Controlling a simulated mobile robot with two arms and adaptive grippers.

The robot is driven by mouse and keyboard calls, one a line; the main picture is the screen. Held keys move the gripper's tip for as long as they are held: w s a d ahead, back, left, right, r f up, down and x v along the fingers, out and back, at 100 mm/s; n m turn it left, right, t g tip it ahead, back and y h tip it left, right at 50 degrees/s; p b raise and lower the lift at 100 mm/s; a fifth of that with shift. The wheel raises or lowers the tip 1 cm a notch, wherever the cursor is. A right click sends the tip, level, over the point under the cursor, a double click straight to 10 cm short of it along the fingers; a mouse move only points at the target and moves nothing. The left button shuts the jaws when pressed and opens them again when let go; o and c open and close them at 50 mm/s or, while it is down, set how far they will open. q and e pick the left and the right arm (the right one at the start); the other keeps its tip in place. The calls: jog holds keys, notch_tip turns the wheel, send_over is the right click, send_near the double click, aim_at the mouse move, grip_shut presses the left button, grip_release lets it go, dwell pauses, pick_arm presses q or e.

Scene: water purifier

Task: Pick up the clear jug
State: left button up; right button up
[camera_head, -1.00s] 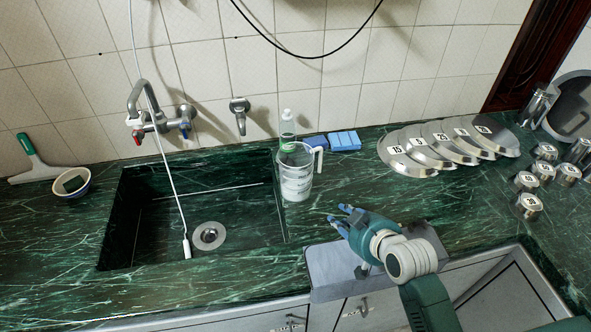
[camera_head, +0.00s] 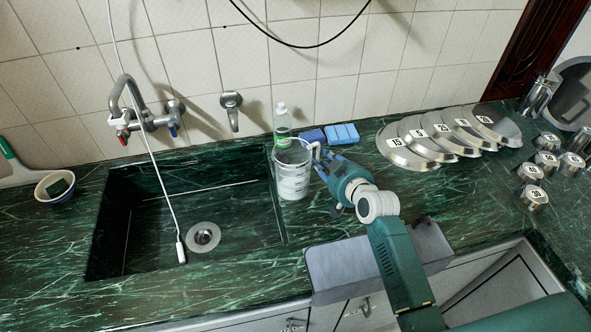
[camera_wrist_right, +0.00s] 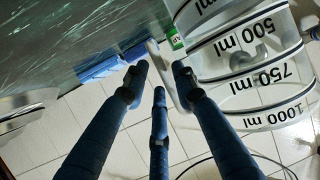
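The clear jug (camera_head: 292,181) stands upright on the green counter beside the sink's right edge. Its handle points right, toward my right gripper (camera_head: 322,163). In the right wrist view, the jug (camera_wrist_right: 250,75) shows volume markings at the upper right, and its pale handle (camera_wrist_right: 158,62) lies between the blue fingertips of my gripper (camera_wrist_right: 160,78). The fingers are apart, and I cannot see them pressing on the handle. My left gripper is not in view.
A green-labelled bottle (camera_head: 283,124) and blue sponges (camera_head: 342,134) stand behind the jug. Overlapping numbered metal plates (camera_head: 407,157) and several numbered metal weights (camera_head: 529,173) are to the right. The sink (camera_head: 150,245) is open on the left.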

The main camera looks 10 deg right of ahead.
aim_at(319, 156)
jog(key=shift+x, duration=1.1)
jog(key=shift+w+f, duration=0.15)
jog(key=shift+w, duration=0.3)
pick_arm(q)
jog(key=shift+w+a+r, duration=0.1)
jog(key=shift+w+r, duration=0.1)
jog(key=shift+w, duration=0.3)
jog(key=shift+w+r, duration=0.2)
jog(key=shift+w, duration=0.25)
pick_arm(e)
grip_shut()
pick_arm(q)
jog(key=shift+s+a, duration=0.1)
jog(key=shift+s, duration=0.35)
pick_arm(e)
jog(key=shift+r, duration=0.3)
